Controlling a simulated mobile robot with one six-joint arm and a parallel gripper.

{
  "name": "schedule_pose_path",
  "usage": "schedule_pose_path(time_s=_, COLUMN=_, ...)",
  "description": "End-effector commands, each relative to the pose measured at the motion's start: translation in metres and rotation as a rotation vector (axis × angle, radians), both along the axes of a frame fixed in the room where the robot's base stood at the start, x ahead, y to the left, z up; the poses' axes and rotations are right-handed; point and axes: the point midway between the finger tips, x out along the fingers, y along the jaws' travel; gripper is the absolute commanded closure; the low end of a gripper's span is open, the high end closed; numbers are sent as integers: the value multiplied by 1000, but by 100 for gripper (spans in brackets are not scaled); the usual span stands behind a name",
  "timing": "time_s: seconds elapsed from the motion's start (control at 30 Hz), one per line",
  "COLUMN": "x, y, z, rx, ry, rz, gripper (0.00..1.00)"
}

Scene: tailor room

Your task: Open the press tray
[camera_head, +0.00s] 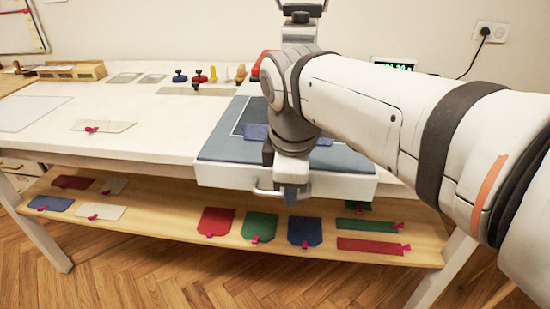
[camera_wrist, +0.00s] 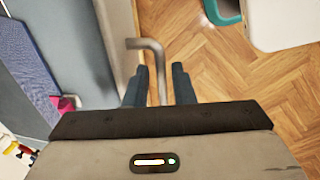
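The press tray (camera_head: 228,177) has a white front and a grey-blue top at the table's front edge, partly hidden by my arm. A blue piece of cloth (camera_head: 256,131) lies on it. The tray's metal handle (camera_head: 265,191) sticks out from the white front; it also shows in the wrist view (camera_wrist: 146,44) as a bent bar. My gripper (camera_wrist: 160,85) is open at the handle, with one finger on each side of the bar and gaps visible. In the head view my gripper (camera_head: 291,194) points down in front of the tray, hiding part of the handle.
A lower wooden shelf (camera_head: 150,218) below holds red, green and blue cloth pieces with pink tags. Stamps (camera_head: 197,77), a wooden box (camera_head: 75,71) and a beige cloth (camera_head: 103,126) are on the white table (camera_head: 150,140). The floor in front is clear.

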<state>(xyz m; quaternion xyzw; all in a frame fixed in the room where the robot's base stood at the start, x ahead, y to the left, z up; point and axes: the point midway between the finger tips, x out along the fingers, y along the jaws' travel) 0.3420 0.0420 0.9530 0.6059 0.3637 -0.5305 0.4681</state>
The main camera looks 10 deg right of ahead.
Motion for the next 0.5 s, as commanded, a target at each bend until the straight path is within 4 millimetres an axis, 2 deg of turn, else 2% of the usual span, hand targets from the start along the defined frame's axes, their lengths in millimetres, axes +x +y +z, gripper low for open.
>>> schedule_pose_path(time_s=0.1, x=0, y=0, z=0, rx=1, ry=0, rz=1, gripper=67)
schedule_pose_path(time_s=0.33, x=0, y=1, z=1, rx=0, ry=-1, rz=1, gripper=67)
schedule_pose_path(time_s=0.5, x=-2, y=2, z=19, rx=2, ry=-4, rz=3, gripper=67)
